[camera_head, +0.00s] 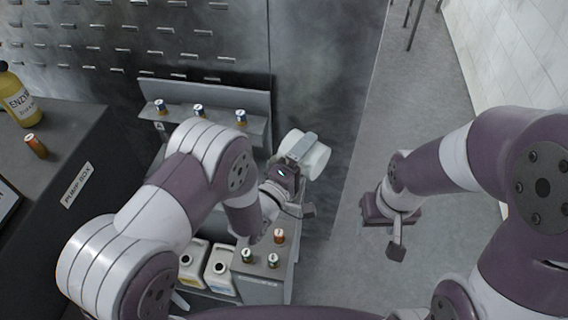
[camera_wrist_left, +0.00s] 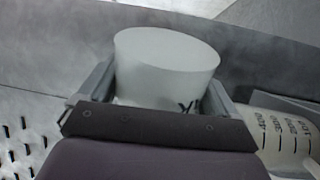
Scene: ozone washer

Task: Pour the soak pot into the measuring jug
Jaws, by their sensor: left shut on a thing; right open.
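The soak pot (camera_head: 314,160) is a white, round vessel, held above the floor beside the shelf unit in the head view. My left gripper (camera_head: 302,152) is shut on it, with a grey finger across its side. In the left wrist view the pot (camera_wrist_left: 165,62) sits between the two fingers (camera_wrist_left: 157,92); its contents are not visible. The measuring jug (camera_wrist_left: 283,132), pale with dark printed graduations, shows at the right edge of the wrist view, apart from the pot. I cannot make out the jug in the head view. My right gripper (camera_head: 391,226) is open and empty over the floor.
A dark pump box (camera_head: 85,188) stands at left with a yellow enzyme bottle (camera_head: 19,98) on it. Small capped vials (camera_head: 198,111) stand on a shelf and on a lower cabinet (camera_head: 262,273). White jugs (camera_head: 220,268) stand beside the cabinet.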

